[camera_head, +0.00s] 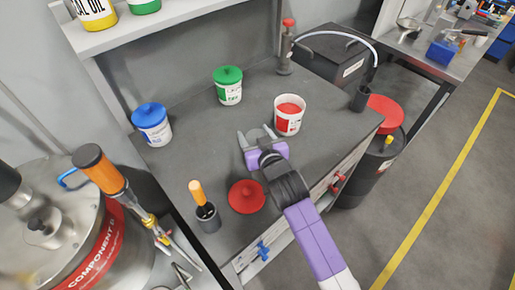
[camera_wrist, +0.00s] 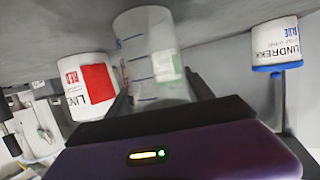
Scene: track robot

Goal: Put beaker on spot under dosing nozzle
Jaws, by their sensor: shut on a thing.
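My gripper (camera_head: 257,137) is above the dark bench top, left of the open white tub with red contents. In the wrist view a clear beaker (camera_wrist: 150,55) with blue graduation marks is between my fingers, and my gripper is shut on it. The picture there is upside down, so the bench top is at the upper edge. In the head view the beaker is hard to make out. I cannot tell whether its base touches the bench. A red-topped post (camera_head: 287,48) stands at the back; I cannot tell whether it is the dosing nozzle. No marked spot is clearly visible.
The open red tub (camera_head: 289,115) is close at right. A green-lidded tub (camera_head: 229,87) and blue-lidded tub (camera_head: 152,124) stand behind and left. A red lid (camera_head: 247,197) and brush cup (camera_head: 206,211) are at the front. A black box (camera_head: 335,57) with hose is at back right.

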